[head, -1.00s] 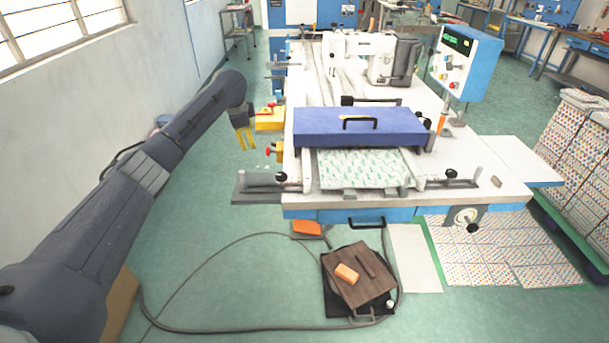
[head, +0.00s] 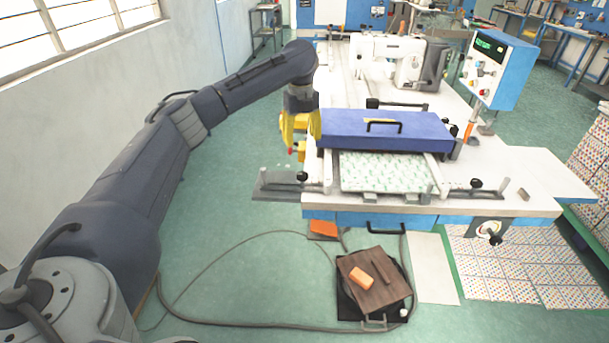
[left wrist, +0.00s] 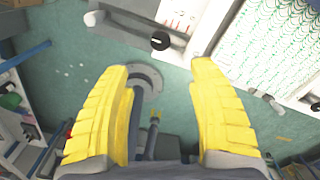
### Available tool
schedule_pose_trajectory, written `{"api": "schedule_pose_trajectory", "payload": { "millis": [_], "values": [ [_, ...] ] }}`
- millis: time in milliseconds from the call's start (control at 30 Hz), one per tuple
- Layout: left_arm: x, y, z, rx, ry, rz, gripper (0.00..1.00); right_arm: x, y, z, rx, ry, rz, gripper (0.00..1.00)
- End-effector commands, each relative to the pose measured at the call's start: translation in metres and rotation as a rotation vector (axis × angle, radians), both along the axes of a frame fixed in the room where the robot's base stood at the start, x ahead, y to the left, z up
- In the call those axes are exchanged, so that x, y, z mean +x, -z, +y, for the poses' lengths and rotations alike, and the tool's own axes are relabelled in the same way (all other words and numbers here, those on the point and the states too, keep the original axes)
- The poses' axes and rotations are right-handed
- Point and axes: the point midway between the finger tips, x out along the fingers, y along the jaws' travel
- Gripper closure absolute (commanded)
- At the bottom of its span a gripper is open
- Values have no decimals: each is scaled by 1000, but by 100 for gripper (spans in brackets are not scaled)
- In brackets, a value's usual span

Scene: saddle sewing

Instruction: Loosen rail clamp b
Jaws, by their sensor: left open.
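A black clamp knob (head: 303,176) sits on the left rail at the front of the sewing table. A second black knob (head: 476,184) sits on the right rail. I cannot tell from any marking which is rail clamp b. My left gripper (head: 300,140) has yellow fingers, apart and pointing down, beside the table's left edge. It is behind and above the left knob in the head view. In the left wrist view a black knob (left wrist: 160,41) lies beyond the open fingertips (left wrist: 163,70), not touching them. My right gripper is out of view.
A blue cover (head: 387,131) with a black handle lies across the table above a patterned sheet (head: 387,173). The sewing head (head: 384,58) and control box (head: 497,68) stand behind. A pedal board (head: 373,282) and cable lie on the floor.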

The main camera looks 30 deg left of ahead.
Motion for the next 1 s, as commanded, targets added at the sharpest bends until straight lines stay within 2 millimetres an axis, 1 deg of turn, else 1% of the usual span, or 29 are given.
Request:
{"api": "schedule_pose_trajectory", "payload": {
  "millis": [33, 100, 400, 600, 800, 1000],
  "values": [
    [-1, 10, 0, 0, 1, 4, 41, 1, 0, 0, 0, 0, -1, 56],
    [-1, 24, -1, -1, -1, 4, 41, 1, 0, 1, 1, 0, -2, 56],
    [0, 78, -1, -1, -2, 2, 41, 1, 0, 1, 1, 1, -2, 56],
    [0, 110, -1, -2, -2, 1, 41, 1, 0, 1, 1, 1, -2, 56],
    [1, 134, -1, -1, -3, 1, 41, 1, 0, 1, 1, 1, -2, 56],
    [1, 145, -1, -1, -2, -2, 41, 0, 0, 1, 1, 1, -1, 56]
  ]
}}
